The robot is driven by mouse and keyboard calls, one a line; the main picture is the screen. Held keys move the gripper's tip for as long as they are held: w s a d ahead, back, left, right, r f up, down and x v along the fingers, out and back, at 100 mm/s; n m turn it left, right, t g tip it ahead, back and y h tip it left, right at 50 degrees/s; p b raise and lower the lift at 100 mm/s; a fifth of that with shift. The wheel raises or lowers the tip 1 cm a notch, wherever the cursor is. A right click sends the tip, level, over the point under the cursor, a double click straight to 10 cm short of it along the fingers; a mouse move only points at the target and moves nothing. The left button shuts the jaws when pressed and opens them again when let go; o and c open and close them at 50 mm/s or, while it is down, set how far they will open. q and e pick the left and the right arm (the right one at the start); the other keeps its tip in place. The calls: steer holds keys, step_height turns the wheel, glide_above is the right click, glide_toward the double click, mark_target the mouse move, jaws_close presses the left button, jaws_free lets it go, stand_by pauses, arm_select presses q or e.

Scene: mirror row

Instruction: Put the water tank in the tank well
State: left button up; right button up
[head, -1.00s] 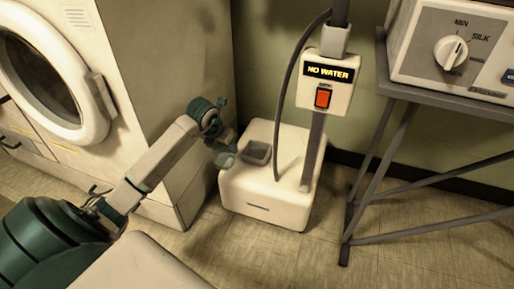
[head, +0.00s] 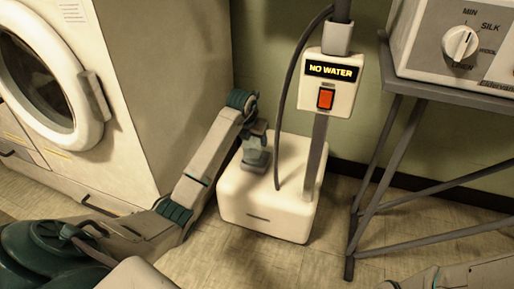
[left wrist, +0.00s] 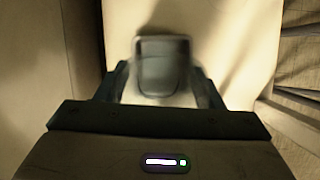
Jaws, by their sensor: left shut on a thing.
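The water tank (head: 256,161) is a small translucent grey-blue container in the head view. My left gripper (head: 257,147) is shut on it from above, at the top of the white base unit (head: 265,207). The tank is at the spot of the grey tank well, which it and the gripper mostly hide; I cannot tell how deep it sits. In the left wrist view, a grey rounded shape (left wrist: 165,70) shows between the fingers, where tank and well overlap. My right gripper is not in view.
A post with a "NO WATER" panel (head: 331,82) and red switch rises from the base, with a dark hose (head: 283,110) close beside my gripper. A white washer (head: 135,100) stands left. A metal-legged table (head: 400,160) stands right. Part of my right arm shows at bottom right.

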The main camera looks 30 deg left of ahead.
arm_select(q)
steer(key=shift+w+d+f, duration=0.1)
steer(key=shift+w+d, duration=0.05)
steer(key=shift+w, duration=0.25)
steer(key=shift+w+d+f, duration=0.1)
steer(key=shift+w, duration=0.3)
step_height(320, 180, down, 4)
steer(key=b, duration=0.3)
steer(key=shift+r, duration=0.35)
steer(key=o, duration=1.1)
steer(key=shift+c, duration=0.2)
